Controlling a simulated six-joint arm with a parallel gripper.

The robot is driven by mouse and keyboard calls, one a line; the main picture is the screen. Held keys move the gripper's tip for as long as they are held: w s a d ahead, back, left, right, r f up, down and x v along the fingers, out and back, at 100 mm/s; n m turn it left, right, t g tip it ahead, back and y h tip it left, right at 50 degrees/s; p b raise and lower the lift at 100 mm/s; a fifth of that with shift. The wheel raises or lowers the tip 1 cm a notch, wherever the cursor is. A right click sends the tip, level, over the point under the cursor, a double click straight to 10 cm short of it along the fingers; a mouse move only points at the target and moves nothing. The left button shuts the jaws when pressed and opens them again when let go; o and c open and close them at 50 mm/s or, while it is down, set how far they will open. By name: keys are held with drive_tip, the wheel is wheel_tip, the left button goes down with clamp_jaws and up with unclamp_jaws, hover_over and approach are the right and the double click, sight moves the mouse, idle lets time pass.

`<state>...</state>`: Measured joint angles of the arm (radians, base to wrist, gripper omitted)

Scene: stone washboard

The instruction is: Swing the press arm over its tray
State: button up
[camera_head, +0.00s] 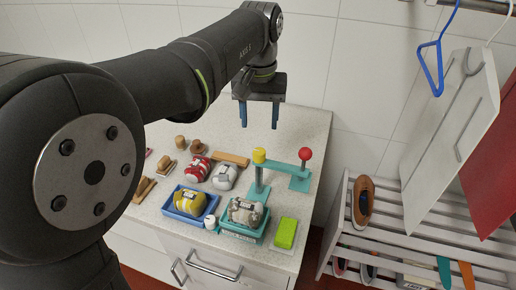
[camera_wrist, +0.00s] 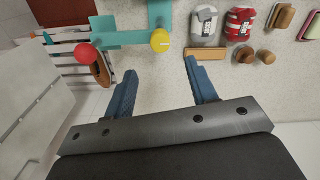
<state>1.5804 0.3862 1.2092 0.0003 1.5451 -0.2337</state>
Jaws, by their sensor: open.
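The teal press arm (camera_head: 284,165) runs level between a yellow cap (camera_head: 260,155) at its left end and a red ball knob (camera_head: 305,154) at its right end. It lies behind and to the right of the teal tray (camera_head: 240,236), not over it. A grey-and-brown bundle (camera_head: 243,211) lies in this tray. My gripper (camera_head: 259,126) is open and empty, above the counter behind the press. In the wrist view, the red knob (camera_wrist: 87,53) is left of my gripper (camera_wrist: 160,68); the yellow cap (camera_wrist: 159,40) shows just beyond the gap between the fingertips.
A blue tray (camera_head: 172,212) with a yellow bundle stands left of the teal tray. Red and grey bundles, wooden brushes and a wooden bar (camera_head: 231,159) lie behind. A green block (camera_head: 286,233) is at the front right. A slatted rack (camera_head: 342,222) stands beside the counter.

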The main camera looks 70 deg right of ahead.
sight(259, 151)
wheel_tip(259, 151, down, 10)
idle(0.3)
drive_tip(key=shift+c, duration=0.2)
clamp_jaws()
